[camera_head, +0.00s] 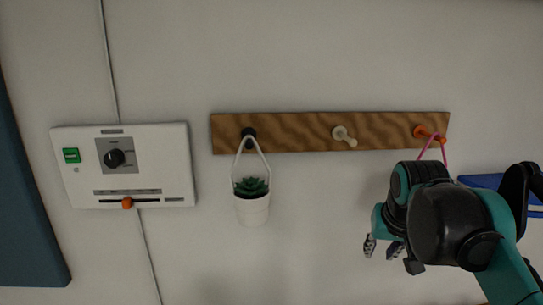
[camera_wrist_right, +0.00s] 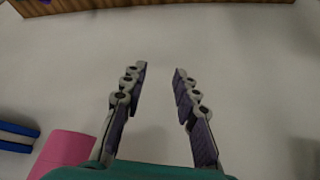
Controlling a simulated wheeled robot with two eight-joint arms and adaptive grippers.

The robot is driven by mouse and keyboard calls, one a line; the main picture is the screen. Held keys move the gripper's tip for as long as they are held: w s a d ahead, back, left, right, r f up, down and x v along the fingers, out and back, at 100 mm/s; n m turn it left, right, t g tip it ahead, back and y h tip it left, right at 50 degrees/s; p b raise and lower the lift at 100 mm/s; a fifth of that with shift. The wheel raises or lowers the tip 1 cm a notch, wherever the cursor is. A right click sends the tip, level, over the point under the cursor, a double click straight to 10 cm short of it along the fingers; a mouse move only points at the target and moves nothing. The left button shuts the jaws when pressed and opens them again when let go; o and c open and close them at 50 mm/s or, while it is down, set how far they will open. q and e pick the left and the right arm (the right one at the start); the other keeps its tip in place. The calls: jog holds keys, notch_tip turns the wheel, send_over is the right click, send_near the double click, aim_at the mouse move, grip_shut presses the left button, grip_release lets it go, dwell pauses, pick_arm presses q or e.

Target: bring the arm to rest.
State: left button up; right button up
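My right arm reaches in from the lower right in the head view, and its gripper (camera_head: 383,248) hangs in front of the wall, below the wooden peg rail (camera_head: 295,132). In the right wrist view the two fingers of this gripper (camera_wrist_right: 159,70) stand apart with nothing between them. A pink loop (camera_head: 428,146) hangs over the orange peg (camera_head: 422,132); what hangs below it is hidden by my arm in the head view. A pink object (camera_wrist_right: 66,150) shows at the lower left of the wrist view, beside the fingers. My left gripper is not in view.
A white pot with a green plant (camera_head: 252,207) hangs from the dark peg. The pale middle peg (camera_head: 342,135) is empty. A white control box (camera_head: 125,180) is at left. A blue object (camera_head: 482,181) lies behind my arm at right. The wall between pot and gripper is clear.

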jog(key=s+a+f+b, duration=0.2)
jog(key=s+f+b, duration=0.2)
jog(key=f, duration=0.9)
jog(key=s+a+f+n+t+b, duration=0.1)
jog(key=s+f+b, duration=0.4)
jog(key=f, duration=0.9)
jog(key=s+a+f+n+y+b, duration=0.1)
jog(key=s+a+f+b, duration=0.2)
jog(key=f, duration=1)
jog(key=shift+s+f+t+b, duration=0.15)
jog(key=shift+s+t+b, duration=0.25)
jog(key=shift+s+b, duration=0.35)
jog(key=shift+a, duration=0.1)
